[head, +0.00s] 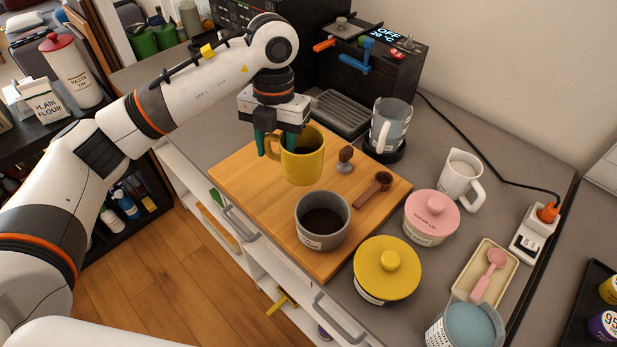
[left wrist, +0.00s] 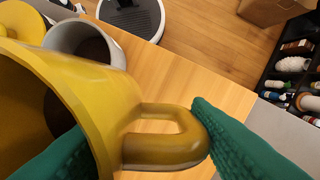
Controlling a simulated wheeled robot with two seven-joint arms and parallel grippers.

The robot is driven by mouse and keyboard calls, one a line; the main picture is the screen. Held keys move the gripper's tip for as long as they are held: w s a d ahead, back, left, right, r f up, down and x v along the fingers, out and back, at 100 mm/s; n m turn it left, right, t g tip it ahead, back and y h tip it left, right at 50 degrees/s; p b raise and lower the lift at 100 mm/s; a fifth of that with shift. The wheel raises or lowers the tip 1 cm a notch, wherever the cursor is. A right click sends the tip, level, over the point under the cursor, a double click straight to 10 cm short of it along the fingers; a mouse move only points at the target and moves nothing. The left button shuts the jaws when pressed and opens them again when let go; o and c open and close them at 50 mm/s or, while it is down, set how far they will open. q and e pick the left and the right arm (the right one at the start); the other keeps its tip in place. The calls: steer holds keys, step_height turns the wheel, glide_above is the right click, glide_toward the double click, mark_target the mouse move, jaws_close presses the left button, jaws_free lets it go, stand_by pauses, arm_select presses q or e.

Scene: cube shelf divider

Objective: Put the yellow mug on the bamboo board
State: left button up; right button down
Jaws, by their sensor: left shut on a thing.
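The yellow mug (head: 303,165) is upright over the bamboo board (head: 235,180), toward its back part. I cannot tell whether its base touches the wood. My left gripper (head: 277,143) comes down from above and is shut on the mug at its handle side. In the left wrist view the mug (left wrist: 115,100) fills the left half. One teal finger is just outside the handle, and the other shows at the mug's opening. The board (left wrist: 165,75) shows behind the mug. My right gripper is not in view.
A grey cup with dark contents (head: 323,238) stands on the board's front part. A tamper (head: 345,160) and a brown scoop (head: 373,190) lie right of the mug. A yellow-lidded jar (head: 386,268) and pink-lidded jar (head: 431,218) stand beside the board. The board's left part is clear.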

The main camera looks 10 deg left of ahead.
arm_select(q)
steer(key=w+d+n, duration=0.1)
steer(key=n, duration=0.6)
steer(key=n+h+p, duration=0.1)
steer(key=n+p, duration=0.1)
steer(key=n, duration=0.5)
glide_above(295, 192)
steer(key=shift+t, duration=0.3)
steer(key=f, duration=1)
steer(key=shift+w+a+f, duration=0.1)
steer(key=shift+a, duration=0.2)
steer(key=shift+f, duration=0.1)
steer(key=shift+f, duration=0.1)
steer(key=o, duration=1.3)
